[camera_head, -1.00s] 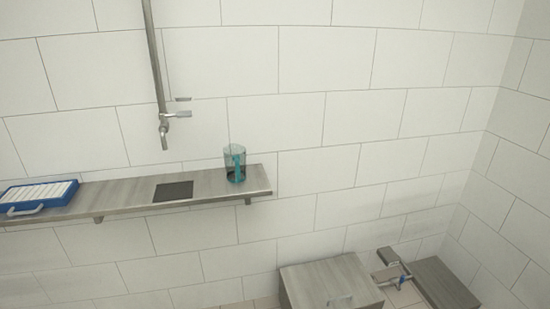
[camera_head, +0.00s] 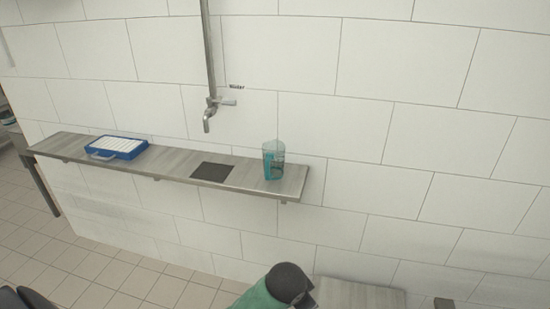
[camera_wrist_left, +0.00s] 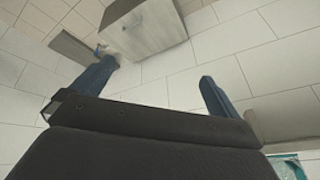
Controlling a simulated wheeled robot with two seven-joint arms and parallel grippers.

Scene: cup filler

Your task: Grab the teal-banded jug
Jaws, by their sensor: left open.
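The teal-banded jug (camera_head: 273,160) is clear with teal parts and stands upright near the right end of a wall shelf (camera_head: 236,172) in the head view. Nothing holds it. My left gripper (camera_wrist_left: 157,71) shows in the left wrist view with its two dark fingers spread wide and nothing between them. A teal patch at the lower right edge of that view may be the jug, but I cannot tell. My left gripper's fingers cannot be made out in the head view. My right gripper is not in view.
A dark square plate (camera_head: 212,172) lies on the shelf below a wall tap (camera_head: 210,115). A blue case with a white top (camera_head: 118,147) lies farther left on the shelf. A grey wooden cabinet (camera_wrist_left: 143,27) stands beyond my fingers in the wrist view.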

